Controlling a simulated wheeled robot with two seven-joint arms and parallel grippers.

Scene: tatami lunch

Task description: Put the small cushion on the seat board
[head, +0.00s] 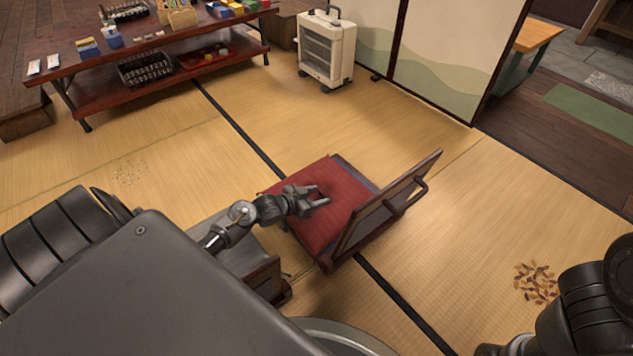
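The small red cushion (325,225) lies flat on the seat board (356,172) of a low legless chair in the middle of the head view. A strip of the dark board shows along the cushion's far right edge. The cushion reaches out toward the board's left side. My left gripper (319,196) is over the cushion, its two fingers apart with nothing between them. I cannot tell whether the fingertips touch the cloth. My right arm (590,300) shows at the lower right, but its fingers are not visible.
The chair's tilted backrest (392,208) rises right of the cushion. A low wooden piece (268,280) is left of the chair, partly hidden. A heater (326,48) and a goods table (90,62) stand behind. Brown leaf-like bits (536,283) lie at right; the tatami between is clear.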

